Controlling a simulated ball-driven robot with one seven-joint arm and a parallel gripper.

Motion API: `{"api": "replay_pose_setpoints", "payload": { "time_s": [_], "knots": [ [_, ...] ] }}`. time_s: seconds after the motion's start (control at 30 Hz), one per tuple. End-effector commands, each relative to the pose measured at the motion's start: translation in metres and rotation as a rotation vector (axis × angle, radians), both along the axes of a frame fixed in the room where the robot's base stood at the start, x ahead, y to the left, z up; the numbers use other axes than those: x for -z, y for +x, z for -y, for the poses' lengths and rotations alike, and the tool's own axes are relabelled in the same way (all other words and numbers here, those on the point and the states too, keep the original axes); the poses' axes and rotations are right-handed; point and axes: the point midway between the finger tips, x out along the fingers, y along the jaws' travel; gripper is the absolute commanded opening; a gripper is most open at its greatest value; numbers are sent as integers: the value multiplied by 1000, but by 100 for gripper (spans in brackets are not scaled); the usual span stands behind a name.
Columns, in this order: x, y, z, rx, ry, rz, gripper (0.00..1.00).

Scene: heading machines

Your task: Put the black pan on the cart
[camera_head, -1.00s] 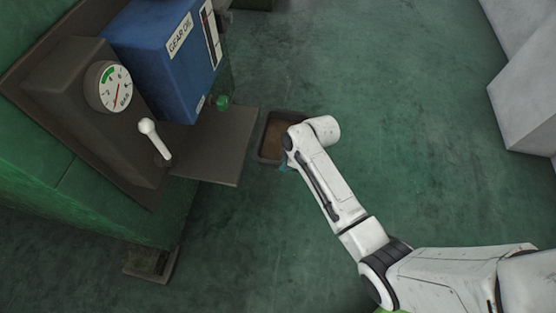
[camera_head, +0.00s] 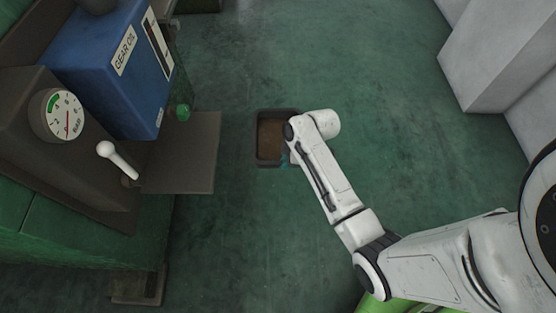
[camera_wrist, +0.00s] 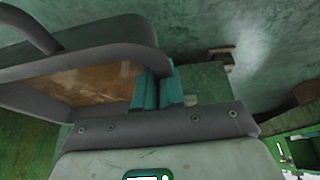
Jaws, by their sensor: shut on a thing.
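The black pan (camera_head: 271,137) is a dark rectangular tray with a brown, stained inside. In the head view it is under the end of my arm, over the green floor. In the wrist view the pan (camera_wrist: 28,66) fills the upper left, with a raised handle bar at its far left. My gripper (camera_wrist: 157,84) is shut on the pan's near rim with its teal fingers. In the head view only a bit of teal of my gripper (camera_head: 284,161) shows below my white wrist. No cart can be made out for sure.
At left stands a green machine with a pressure gauge (camera_head: 56,115), a white-knobbed lever (camera_head: 118,160), a blue gear oil box (camera_head: 108,65) and a dark flat plate (camera_head: 185,155) jutting toward the pan. Pale blocks (camera_head: 492,50) stand at upper right. The floor between is clear.

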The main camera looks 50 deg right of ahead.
Motion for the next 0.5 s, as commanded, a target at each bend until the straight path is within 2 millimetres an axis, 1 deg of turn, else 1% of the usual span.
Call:
{"api": "replay_pose_setpoints", "payload": {
  "time_s": [0.3,0.37,0.5],
  "knots": [
    [0,-23,19,4,-1,2,0],
    [-7,-26,21,3,0,2,0],
    [-14,-35,28,2,1,1,0]
  ]
}}
